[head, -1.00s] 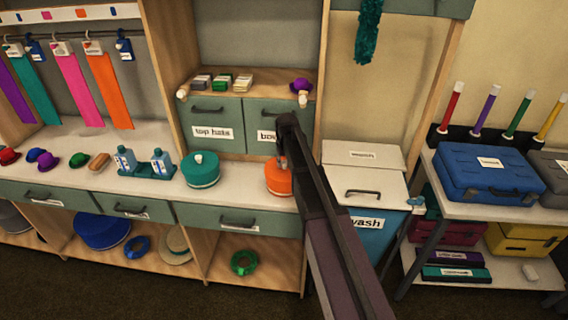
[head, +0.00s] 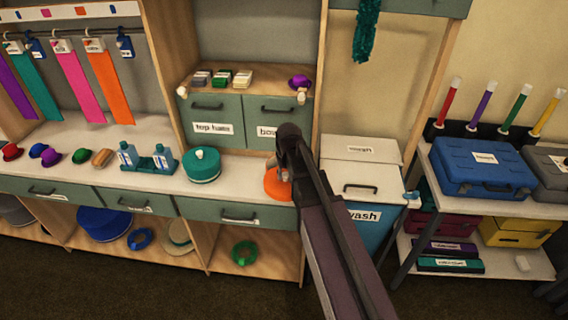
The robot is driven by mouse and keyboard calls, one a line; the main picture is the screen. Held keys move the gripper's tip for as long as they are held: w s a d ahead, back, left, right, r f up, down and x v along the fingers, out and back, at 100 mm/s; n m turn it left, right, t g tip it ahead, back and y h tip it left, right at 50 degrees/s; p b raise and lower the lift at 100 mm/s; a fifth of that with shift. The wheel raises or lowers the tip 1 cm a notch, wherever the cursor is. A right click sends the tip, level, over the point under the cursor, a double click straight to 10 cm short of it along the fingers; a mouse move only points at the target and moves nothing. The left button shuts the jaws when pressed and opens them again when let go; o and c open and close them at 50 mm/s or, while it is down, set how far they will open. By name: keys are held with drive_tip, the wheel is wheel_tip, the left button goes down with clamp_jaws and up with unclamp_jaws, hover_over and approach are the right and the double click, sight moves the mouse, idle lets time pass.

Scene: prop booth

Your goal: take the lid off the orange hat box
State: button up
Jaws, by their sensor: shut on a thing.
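The orange hat box (head: 275,186) stands near the front edge of the white counter, to the right of the teal hat box (head: 202,168). My gripper (head: 284,172) reaches down onto its top from above and is shut on its lid. The fingertips and my arm hide the middle and right part of the lid, including any knob. I cannot make out a gap between lid and box.
The teal box stands to the left on the counter, apart from my gripper. Drawers (head: 277,125) rise close behind. A white-lidded wash bin (head: 362,184) stands to the right. A bottle rack (head: 148,162) is further left.

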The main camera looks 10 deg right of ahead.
drive_tip(key=shift+s+a+r, duration=0.1)
drive_tip(key=shift+s, duration=0.65)
drive_tip(key=shift+s+a+r, duration=0.1)
drive_tip(key=shift+s, duration=0.6)
drive_tip(key=shift+d, duration=0.15)
